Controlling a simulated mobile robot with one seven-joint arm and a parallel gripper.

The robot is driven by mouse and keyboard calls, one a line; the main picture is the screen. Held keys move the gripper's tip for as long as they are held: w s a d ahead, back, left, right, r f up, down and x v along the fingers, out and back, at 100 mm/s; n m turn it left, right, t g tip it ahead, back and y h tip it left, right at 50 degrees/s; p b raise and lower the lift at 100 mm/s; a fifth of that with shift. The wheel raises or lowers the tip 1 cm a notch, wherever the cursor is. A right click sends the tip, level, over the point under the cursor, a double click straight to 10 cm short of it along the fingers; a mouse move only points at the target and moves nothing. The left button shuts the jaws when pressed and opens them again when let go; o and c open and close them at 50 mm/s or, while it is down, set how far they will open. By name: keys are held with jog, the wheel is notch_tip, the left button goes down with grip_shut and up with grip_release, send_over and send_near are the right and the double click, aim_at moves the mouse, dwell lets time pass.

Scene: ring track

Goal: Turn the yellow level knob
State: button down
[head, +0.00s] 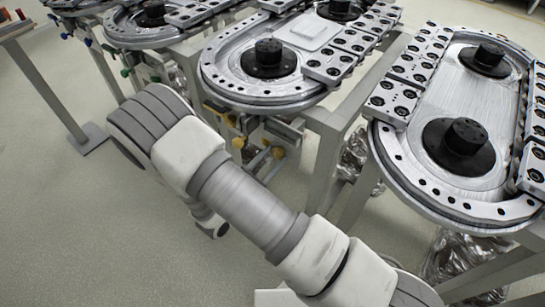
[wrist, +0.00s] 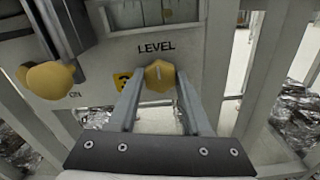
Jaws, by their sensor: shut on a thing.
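The yellow level knob (wrist: 159,75) sits on a pale panel (wrist: 115,60) under the printed word LEVEL in the wrist view. It is faceted, with a light line on its face. My gripper (wrist: 160,88) has its two grey fingers on either side of the knob, shut on it. In the head view my arm reaches toward the front of the middle ring track (head: 265,95). The gripper is hidden there behind my arm, and I cannot tell which of the small yellow parts below the track is the level knob.
Another yellow knob (wrist: 47,79) stands out from the panel at the left. Metal frame posts rise on the right of the wrist view. Another ring track (head: 460,120) stands to the right in the head view. Open floor (head: 70,220) lies at the left.

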jog(key=n+p, duration=0.2)
jog(key=n, duration=0.2)
jog(key=shift+r, duration=0.1)
jog(key=n+p, duration=0.1)
jog(key=n, duration=0.3)
jog(key=shift+n+p, duration=0.3)
jog(key=shift+p, duration=0.1)
jog(key=n+p, duration=0.1)
jog(key=n, duration=0.2)
jog(key=shift+n, duration=0.3)
jog(key=shift+n+p, duration=0.65)
jog(key=shift+n, duration=1.45)
jog(key=shift+f, duration=0.2)
jog(key=shift+c, duration=1.7)
grip_release()
